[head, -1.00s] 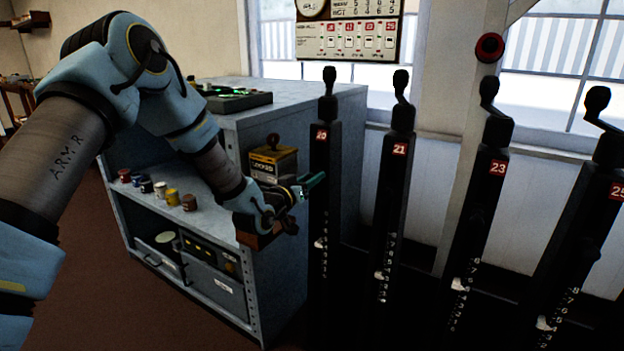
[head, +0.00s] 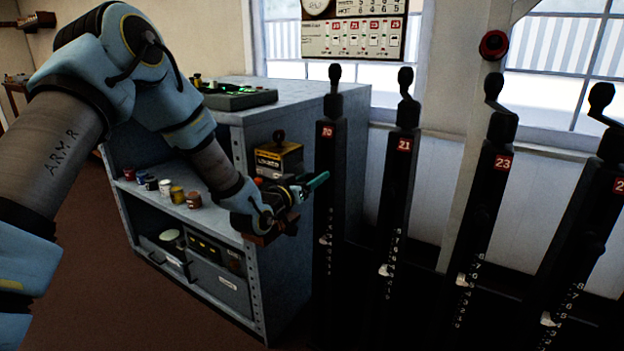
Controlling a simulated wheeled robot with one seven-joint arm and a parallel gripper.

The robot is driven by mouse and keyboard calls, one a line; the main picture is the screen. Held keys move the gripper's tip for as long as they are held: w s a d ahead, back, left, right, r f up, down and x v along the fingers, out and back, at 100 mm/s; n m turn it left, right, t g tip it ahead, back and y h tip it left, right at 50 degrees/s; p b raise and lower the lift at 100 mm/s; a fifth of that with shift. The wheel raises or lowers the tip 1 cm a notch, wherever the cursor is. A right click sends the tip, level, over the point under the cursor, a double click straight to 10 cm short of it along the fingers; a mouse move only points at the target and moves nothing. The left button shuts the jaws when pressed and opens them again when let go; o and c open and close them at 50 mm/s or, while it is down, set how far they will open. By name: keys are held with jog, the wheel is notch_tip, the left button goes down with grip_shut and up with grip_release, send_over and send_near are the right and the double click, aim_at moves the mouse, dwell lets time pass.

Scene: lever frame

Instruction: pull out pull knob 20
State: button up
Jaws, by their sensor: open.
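The lever post with the red plate 20 (head: 327,131) is the leftmost of a row of black posts in the head view. A dark knob (head: 335,73) tops it, upright on a short stem. My gripper (head: 312,187) is just left of this post, well below the knob and its number plate. It is open, with a green fingertip pointing right towards the post. I see nothing between the fingers. I cannot tell whether the fingertip touches the post.
A blue-grey cabinet (head: 290,103) with small paint pots (head: 177,194) and a yellow-black box (head: 279,160) stands behind my arm. Brown floor (head: 95,290) is free at lower left.

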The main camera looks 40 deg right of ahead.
jog(key=shift+a, duration=0.1)
jog(key=b+v, duration=0.1)
jog(key=v, duration=0.9)
jog(key=shift+a, duration=0.3)
jog(key=shift+s, duration=0.1)
